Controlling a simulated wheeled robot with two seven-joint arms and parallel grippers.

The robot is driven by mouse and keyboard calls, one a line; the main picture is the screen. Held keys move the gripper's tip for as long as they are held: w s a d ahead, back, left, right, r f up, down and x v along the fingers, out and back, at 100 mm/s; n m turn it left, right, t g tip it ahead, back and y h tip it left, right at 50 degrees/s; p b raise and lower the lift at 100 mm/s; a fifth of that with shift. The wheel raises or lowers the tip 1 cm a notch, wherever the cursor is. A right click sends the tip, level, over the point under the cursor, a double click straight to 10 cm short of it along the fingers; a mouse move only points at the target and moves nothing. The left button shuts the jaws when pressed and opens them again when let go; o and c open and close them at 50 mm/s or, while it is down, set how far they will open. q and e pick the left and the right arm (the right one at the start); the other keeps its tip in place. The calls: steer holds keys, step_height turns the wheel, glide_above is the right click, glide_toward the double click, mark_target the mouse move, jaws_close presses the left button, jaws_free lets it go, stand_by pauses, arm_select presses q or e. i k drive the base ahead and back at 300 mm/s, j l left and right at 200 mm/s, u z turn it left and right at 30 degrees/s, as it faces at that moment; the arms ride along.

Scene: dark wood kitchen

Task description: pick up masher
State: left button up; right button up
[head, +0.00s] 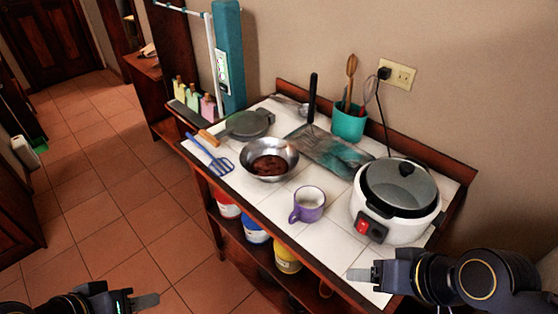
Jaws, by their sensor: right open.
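A tool with an upright black handle (312,91), which looks like the masher, stands at the back of the white tiled counter. Its lower end is at the grey tray (323,146), and its head is hard to make out. A blue slotted utensil (220,165) lies flat at the counter's left edge. My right gripper (362,275) is open and empty at the counter's front right, well apart from the black-handled tool. My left gripper (143,302) is low at the bottom left, over the floor, away from the counter; its jaw opening is unclear.
A metal bowl (282,149) with brown contents, a purple mug (308,204) and a white rice cooker (393,218) stand in front of the tool. A teal utensil pot (349,125) stands right of it, a grey pan (248,123) to its left. Jars sit on the shelf below.

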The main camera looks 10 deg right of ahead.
mark_target(314, 76)
steer(key=i+j+z, duration=0.15)
steer(key=z, duration=0.2)
steer(key=i+j+z, duration=0.15)
steer(key=j+z, duration=0.15)
steer(key=i+j+z, duration=0.15)
steer(key=z, duration=0.2)
steer(key=j, duration=0.1)
